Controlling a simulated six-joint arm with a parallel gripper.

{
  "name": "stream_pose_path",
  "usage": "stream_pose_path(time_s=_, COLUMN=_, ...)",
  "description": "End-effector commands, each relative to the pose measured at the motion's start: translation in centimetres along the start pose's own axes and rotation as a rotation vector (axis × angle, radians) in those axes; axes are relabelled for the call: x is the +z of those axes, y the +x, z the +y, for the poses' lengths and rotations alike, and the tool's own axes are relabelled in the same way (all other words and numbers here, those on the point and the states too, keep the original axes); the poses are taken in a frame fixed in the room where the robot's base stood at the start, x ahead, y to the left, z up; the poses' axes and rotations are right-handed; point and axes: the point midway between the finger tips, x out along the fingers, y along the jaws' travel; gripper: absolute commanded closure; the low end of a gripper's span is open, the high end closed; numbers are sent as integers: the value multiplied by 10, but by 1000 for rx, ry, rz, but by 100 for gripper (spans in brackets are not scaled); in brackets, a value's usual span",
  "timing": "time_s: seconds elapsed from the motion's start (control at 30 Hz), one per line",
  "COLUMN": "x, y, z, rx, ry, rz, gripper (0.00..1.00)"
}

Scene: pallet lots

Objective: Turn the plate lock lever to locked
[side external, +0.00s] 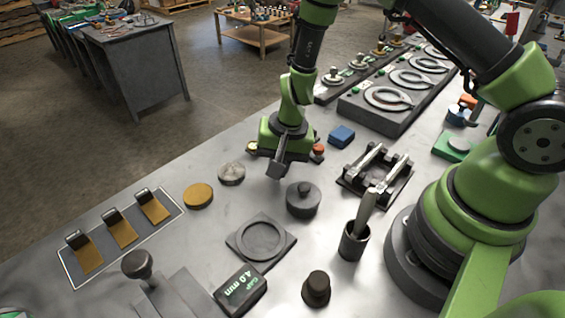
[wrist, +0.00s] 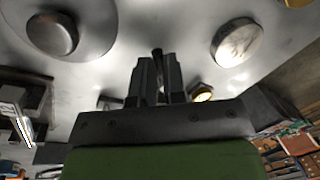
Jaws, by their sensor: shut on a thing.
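My gripper (side external: 277,172) points down over the metal bench, in the middle of the side view. In the wrist view its two grey fingers (wrist: 157,75) are close together. A slim dark piece (wrist: 157,52) shows between their tips; it looks like the lock lever's handle, but most of it is hidden. The lever's pivot and its locked mark cannot be made out. A pale yellow button (side external: 252,146) and an orange-red knob (side external: 318,150) sit on either side of my gripper. The yellow one also shows in the wrist view (wrist: 203,92).
A dark knobbed weight (side external: 303,198) stands just in front of my gripper, with a mottled grey disc (side external: 231,174) to the left. A blue block (side external: 341,136) and a twin-bar fixture (side external: 375,176) are to the right. A square plate with a round recess (side external: 261,241) lies in front.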

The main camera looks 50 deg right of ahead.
Motion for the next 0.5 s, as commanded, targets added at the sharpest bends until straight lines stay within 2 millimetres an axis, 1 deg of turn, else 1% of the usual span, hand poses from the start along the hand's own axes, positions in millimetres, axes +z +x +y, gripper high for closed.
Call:
stream_pose_path(time_s=0.1, x=1, y=0, z=-4, rx=0, ry=104, rz=19, gripper=100)
stream_pose_path(time_s=0.2, x=1, y=1, z=-6, rx=0, ry=169, rz=33, gripper=100)
stream_pose_path(time_s=0.5, x=0, y=2, z=-10, rx=0, ry=299, rz=60, gripper=100)
